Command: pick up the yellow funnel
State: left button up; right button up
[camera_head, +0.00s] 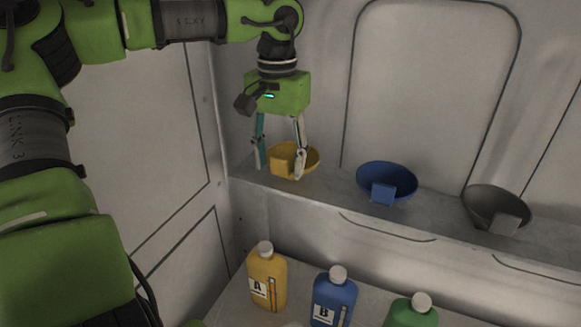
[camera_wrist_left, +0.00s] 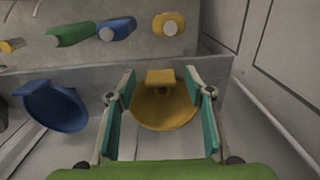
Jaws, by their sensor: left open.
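The yellow funnel (camera_head: 293,158) sits on the ledge near the left corner in the head view. My left gripper (camera_head: 280,165) points down over it, with its fingers on either side. In the left wrist view the yellow funnel (camera_wrist_left: 163,108) lies between the two open fingers (camera_wrist_left: 160,120), its small tab (camera_wrist_left: 160,77) facing the bottles. A gap shows between the funnel's rim and the fingers there. The gripper is open and holds nothing. My right gripper is not in view.
A blue funnel (camera_head: 386,183) and a dark grey funnel (camera_head: 496,209) stand on the same ledge (camera_head: 335,189) to the right. Yellow (camera_head: 267,277), blue (camera_head: 334,297) and green (camera_head: 411,312) bottles stand on the lower surface in front. Walls close off the left and back.

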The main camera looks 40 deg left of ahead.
pick_arm(q)
jog(key=shift+f, duration=0.1)
jog(key=shift+w, duration=0.1)
jog(key=c, duration=1.3)
